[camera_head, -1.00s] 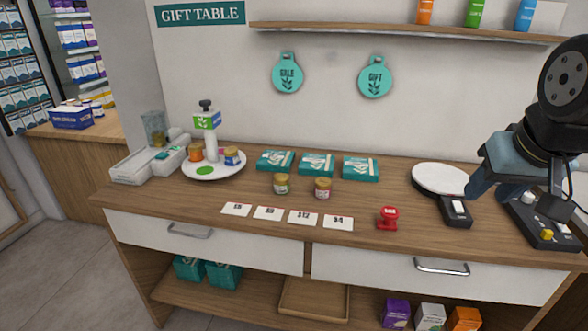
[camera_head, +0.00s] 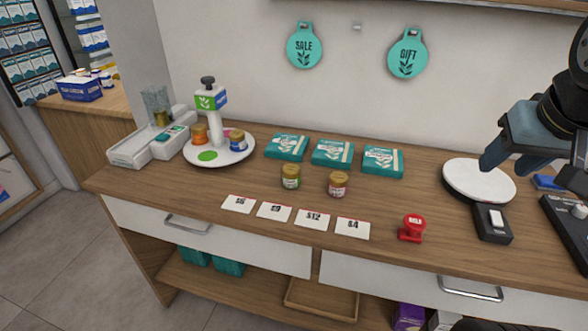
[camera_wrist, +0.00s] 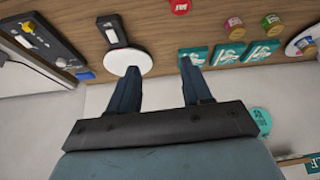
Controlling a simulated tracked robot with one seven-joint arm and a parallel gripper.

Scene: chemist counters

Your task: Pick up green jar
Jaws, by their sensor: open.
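The green jar (camera_head: 291,177) has a gold lid and a green label. It stands upright on the wooden counter (camera_head: 150,187), behind the price cards and in front of the teal boxes. It also shows near the top right of the wrist view (camera_wrist: 270,24). A similar jar with a pinkish label (camera_head: 338,184) stands just right of it in the head view. My gripper (camera_wrist: 158,68) is open and empty in the wrist view. In the head view it hangs at the right, well apart from the green jar; its fingertips there are hard to separate.
Teal boxes (camera_head: 332,153) lie behind the jars. Price cards (camera_head: 274,211) and a red stamp (camera_head: 411,228) lie in front. A round plate stand (camera_head: 232,155) with two more jars is at left. A white disc (camera_head: 480,181) and a dark device (camera_head: 492,223) are at right.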

